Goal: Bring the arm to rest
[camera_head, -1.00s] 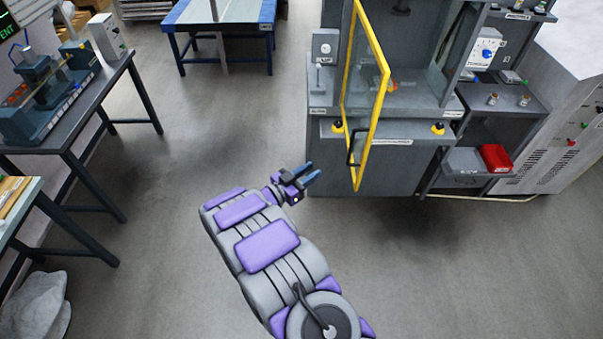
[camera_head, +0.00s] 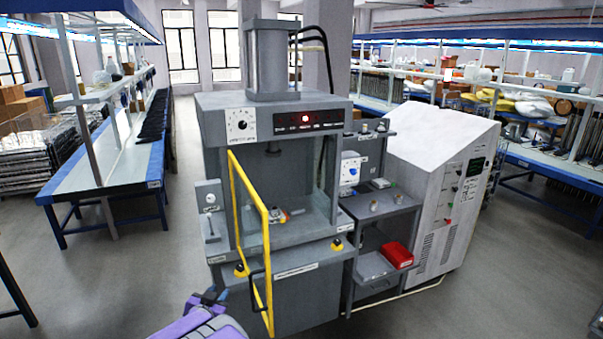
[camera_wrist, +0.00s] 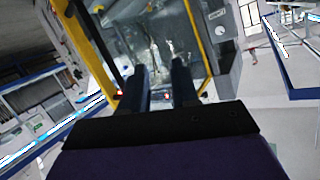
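My gripper (camera_head: 211,297) shows at the bottom of the head view, at the end of my purple and grey arm, most of which is below the frame. It is in front of and left of the press machine's yellow-framed door (camera_head: 262,245). In the wrist view my gripper (camera_wrist: 164,77) has its two dark fingers apart, with a clear gap and nothing between them. The yellow frame (camera_wrist: 199,45) and machine parts show tilted beyond the fingers.
The grey press (camera_head: 300,262) stands ahead with its door swung outward. A side shelf holds a red bin (camera_head: 397,255), and a white cabinet (camera_head: 440,165) stands to its right. A long blue table (camera_head: 105,180) is at left. Open floor lies between table and press.

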